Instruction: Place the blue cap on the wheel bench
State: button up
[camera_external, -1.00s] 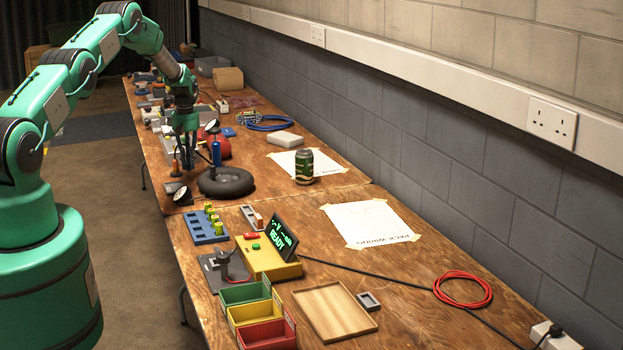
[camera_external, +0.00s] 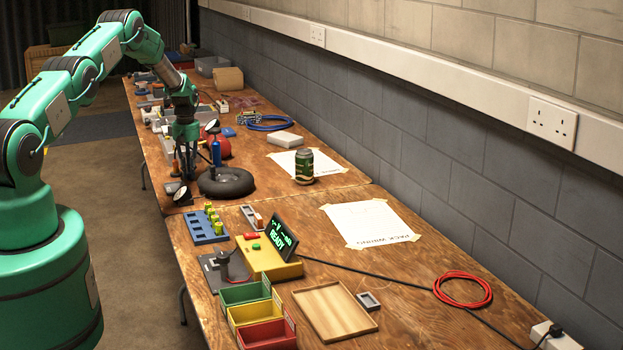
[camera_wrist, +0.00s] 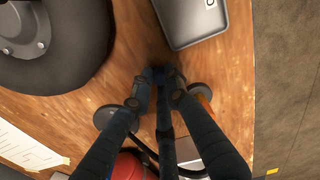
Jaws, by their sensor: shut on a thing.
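My gripper (camera_external: 186,178) is low over the front left part of the wheel bench (camera_external: 160,172), left of the black wheel (camera_external: 227,182). In the wrist view my gripper (camera_wrist: 158,88) is shut on a small blue thing, the blue cap (camera_wrist: 158,75), mostly hidden between the dark fingertips. The cap is close to the wooden top; I cannot tell whether it touches. In the external view the cap cannot be made out. The wheel also shows at the upper left of the wrist view (camera_wrist: 50,45).
A grey flat-topped item (camera_wrist: 190,18) lies just beyond the fingertips, near the bench edge. A blue bottle (camera_external: 216,153) and a red rounded thing (camera_external: 222,146) stand close by.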

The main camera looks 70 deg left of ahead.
jog(key=shift+f, duration=0.1)
jog(key=o, duration=0.8)
jog(key=shift+r+p, duration=0.5)
jog(key=shift+r, duration=5.6)
